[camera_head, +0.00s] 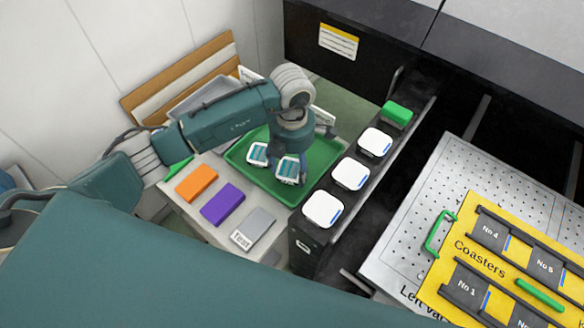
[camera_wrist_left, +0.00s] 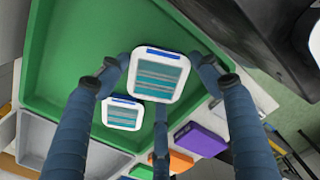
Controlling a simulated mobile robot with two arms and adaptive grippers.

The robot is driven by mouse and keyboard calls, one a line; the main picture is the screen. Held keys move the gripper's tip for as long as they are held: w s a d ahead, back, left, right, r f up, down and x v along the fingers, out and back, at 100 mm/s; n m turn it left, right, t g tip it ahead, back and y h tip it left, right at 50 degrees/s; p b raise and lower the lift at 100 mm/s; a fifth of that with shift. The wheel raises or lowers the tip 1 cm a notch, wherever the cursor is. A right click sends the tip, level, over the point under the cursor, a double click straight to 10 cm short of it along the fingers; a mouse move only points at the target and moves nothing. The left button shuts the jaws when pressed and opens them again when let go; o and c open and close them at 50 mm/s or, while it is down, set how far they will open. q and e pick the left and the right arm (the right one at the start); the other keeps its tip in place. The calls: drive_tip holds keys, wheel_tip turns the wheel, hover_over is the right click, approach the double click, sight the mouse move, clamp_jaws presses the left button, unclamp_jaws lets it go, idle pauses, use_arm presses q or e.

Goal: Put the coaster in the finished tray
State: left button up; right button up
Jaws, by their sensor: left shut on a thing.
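The coaster (camera_head: 290,170) is a white rounded square with teal stripes and a blue strip on one edge. My left gripper (camera_head: 283,160) is shut on it over the green tray (camera_head: 237,156). In the left wrist view the coaster (camera_wrist_left: 158,76) sits between the fingertips of the left gripper (camera_wrist_left: 160,70), above the tray floor (camera_wrist_left: 90,45). A second striped coaster (camera_head: 257,154) lies in the tray; it also shows in the left wrist view (camera_wrist_left: 122,114). I cannot tell the held coaster's exact height above the tray. My right gripper is out of view.
Orange (camera_head: 197,184), purple (camera_head: 222,204) and grey (camera_head: 253,228) blocks lie in front of the tray. A dark rack (camera_head: 313,182) right of it holds several white squares and a green block (camera_head: 397,115). A yellow "Coasters" board (camera_head: 480,262) lies at right.

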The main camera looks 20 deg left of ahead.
use_arm(q)
wheel_tip(320, 180, down, 2)
drive_tip(key=shift+f, duration=0.25)
drive_tip(key=o, duration=1.7)
drive_tip(key=shift+c, duration=0.2)
